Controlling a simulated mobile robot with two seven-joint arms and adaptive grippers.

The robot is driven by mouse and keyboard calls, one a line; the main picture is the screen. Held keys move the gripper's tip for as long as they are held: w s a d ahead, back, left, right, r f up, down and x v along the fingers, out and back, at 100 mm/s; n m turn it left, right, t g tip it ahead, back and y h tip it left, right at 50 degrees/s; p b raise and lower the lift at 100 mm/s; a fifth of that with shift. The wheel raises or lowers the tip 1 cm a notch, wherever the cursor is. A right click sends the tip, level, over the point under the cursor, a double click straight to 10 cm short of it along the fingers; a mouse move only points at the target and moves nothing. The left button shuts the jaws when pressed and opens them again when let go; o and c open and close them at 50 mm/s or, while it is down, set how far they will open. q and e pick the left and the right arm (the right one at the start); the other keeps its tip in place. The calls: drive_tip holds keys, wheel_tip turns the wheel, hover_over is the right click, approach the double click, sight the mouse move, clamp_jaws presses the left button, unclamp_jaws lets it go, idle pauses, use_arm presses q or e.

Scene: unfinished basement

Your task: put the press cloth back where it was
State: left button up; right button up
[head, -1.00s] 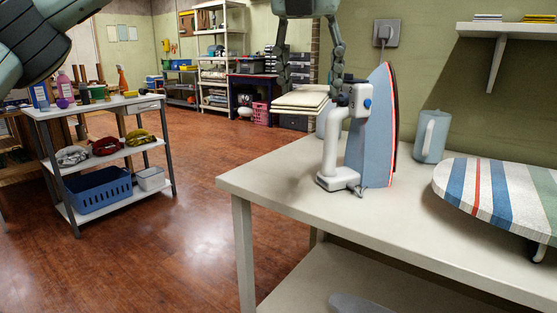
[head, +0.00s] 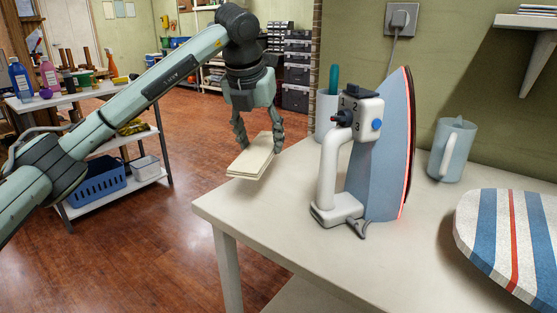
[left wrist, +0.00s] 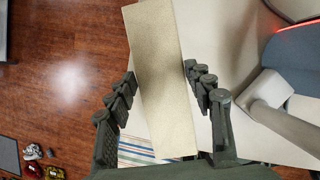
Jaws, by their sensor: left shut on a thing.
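In the left wrist view the cloth (left wrist: 158,95) lies between the two fingers, partly over the table and partly over the floor side. Whether its underside touches the table cannot be told. My right gripper is not in view.
The iron (head: 380,165) stands upright right of the cloth, its soleplate edge glowing red. Behind it is a white cup (head: 325,112). A blue-grey jug (head: 452,150) and a striped ironing board (head: 510,235) are farther right. The worktable's (head: 270,225) front left is bare.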

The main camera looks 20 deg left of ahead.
use_arm(q)
approach(279, 172)
drive_tip(key=shift+w+a+f, duration=0.1)
drive_tip(key=shift+w+f, duration=0.45)
drive_tip(key=shift+w, duration=0.15)
drive_tip(key=shift+w+f+p, duration=0.3)
drive_tip(key=shift+w+f, duration=0.05)
drive_tip(key=shift+w, duration=0.05)
wheel_tip(279, 172, down, 3)
drive_tip(key=shift+f, duration=0.45)
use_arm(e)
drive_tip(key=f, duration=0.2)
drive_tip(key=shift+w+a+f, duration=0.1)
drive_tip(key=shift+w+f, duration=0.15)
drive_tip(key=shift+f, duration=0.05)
use_arm(q)
drive_tip(key=shift+f, duration=0.1)
